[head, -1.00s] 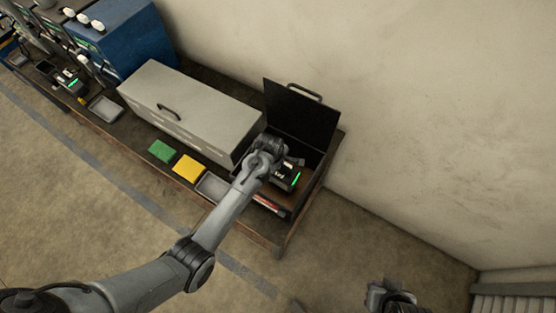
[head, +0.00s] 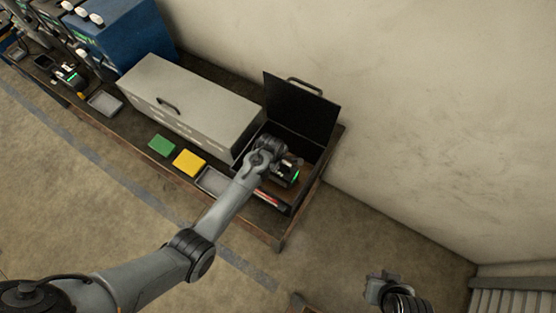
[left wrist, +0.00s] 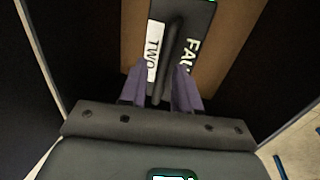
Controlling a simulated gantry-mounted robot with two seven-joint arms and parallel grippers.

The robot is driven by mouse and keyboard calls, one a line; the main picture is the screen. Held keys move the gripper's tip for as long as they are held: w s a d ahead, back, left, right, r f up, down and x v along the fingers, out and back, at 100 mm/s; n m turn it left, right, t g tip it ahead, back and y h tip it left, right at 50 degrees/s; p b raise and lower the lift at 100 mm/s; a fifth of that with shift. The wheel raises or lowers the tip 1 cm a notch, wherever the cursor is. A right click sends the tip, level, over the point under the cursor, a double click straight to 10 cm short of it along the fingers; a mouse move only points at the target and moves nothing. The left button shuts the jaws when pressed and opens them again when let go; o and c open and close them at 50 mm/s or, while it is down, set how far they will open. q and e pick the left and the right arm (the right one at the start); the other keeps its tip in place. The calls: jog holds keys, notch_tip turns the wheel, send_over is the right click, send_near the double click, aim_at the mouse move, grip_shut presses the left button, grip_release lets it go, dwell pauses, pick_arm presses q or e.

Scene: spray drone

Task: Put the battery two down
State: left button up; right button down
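Battery two (head: 287,173) is a black block with a green light, inside the open black box (head: 279,205) at the table's right end. The left wrist view shows its black top (left wrist: 196,24), a white "TWO" label and a partly hidden "FAU…" marking, over a brown surface. My left gripper (left wrist: 162,68) is above it. Its two fingers stand apart on either side of the dark handle (left wrist: 172,45), with some label showing between the left finger and the handle. My arm hides part of the battery in the head view. My right gripper (head: 393,296) is at the lower edge, its fingers unclear.
The box's lid (head: 301,108) stands open at the back. A grey metal case (head: 190,108) is to its left. Green (head: 161,145) and yellow (head: 188,163) pads and a grey tray (head: 213,181) lie along the table's front. A blue unit (head: 122,35) stands farther left.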

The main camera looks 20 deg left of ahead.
pick_arm(q)
jog(key=shift+o, duration=0.3)
jog(key=shift+s+r, duration=0.1)
jog(key=shift+r, duration=0.45)
jog(key=v, duration=1)
jog(key=s+a+r+m, duration=0.2)
jog(key=s+r+m, duration=0.1)
jog(key=s+m, duration=0.6)
jog(key=s+a+r+m, duration=0.3)
jog(key=s+m, duration=0.6)
jog(key=s, duration=0.8)
jog(key=shift+t, duration=0.4)
jog(key=shift+r, duration=0.1)
